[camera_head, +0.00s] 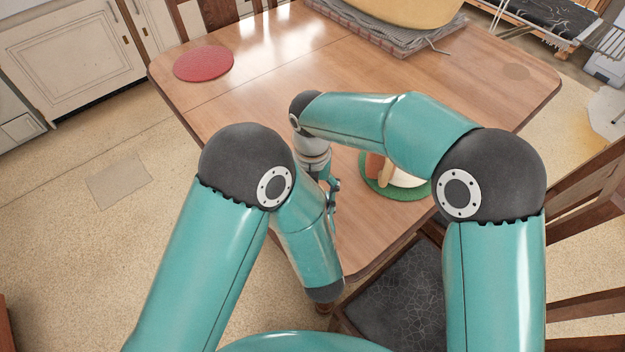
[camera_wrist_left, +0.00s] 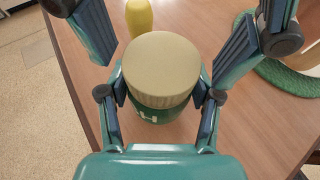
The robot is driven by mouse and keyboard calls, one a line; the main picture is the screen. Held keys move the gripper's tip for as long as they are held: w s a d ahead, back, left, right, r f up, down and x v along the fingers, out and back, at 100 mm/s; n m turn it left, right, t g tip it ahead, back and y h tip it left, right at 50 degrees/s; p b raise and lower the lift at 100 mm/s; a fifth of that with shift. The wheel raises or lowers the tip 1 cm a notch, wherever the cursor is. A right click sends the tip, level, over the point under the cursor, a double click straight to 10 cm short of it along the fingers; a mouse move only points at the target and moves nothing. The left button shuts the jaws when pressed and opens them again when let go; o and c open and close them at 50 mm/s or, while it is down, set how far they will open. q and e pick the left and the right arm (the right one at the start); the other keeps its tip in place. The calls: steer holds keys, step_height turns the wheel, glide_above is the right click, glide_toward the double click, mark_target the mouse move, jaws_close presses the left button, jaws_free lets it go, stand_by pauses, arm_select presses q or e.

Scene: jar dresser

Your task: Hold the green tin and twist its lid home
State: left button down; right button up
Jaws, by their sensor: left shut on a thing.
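The green tin (camera_wrist_left: 152,115) stands on the wooden table in the left wrist view, with pale letters on its side. Its broad beige lid (camera_wrist_left: 160,68) sits on top; I cannot tell how far down it is seated. My left gripper (camera_wrist_left: 162,100) is shut on the tin, one finger on each side below the lid. My right gripper (camera_wrist_left: 167,58) shows as two wide-apart fingers on either side of the lid, apparently clear of it. In the head view my arms hide the tin, the lid and most of both grippers.
A yellow object (camera_wrist_left: 139,16) stands behind the tin. A green round mat (camera_head: 376,188) holds white and orange-brown items to the right. A red round mat (camera_head: 204,64) lies at the far left. A grey woven mat (camera_head: 408,45) lies at the back. A chair (camera_head: 395,290) stands at the front edge.

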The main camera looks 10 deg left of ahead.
steer(key=shift+f, duration=0.2)
steer(key=c, duration=1.1)
steer(key=o, duration=1.2)
steer(key=shift+r, duration=2.3)
steer(key=shift+c, duration=0.4)
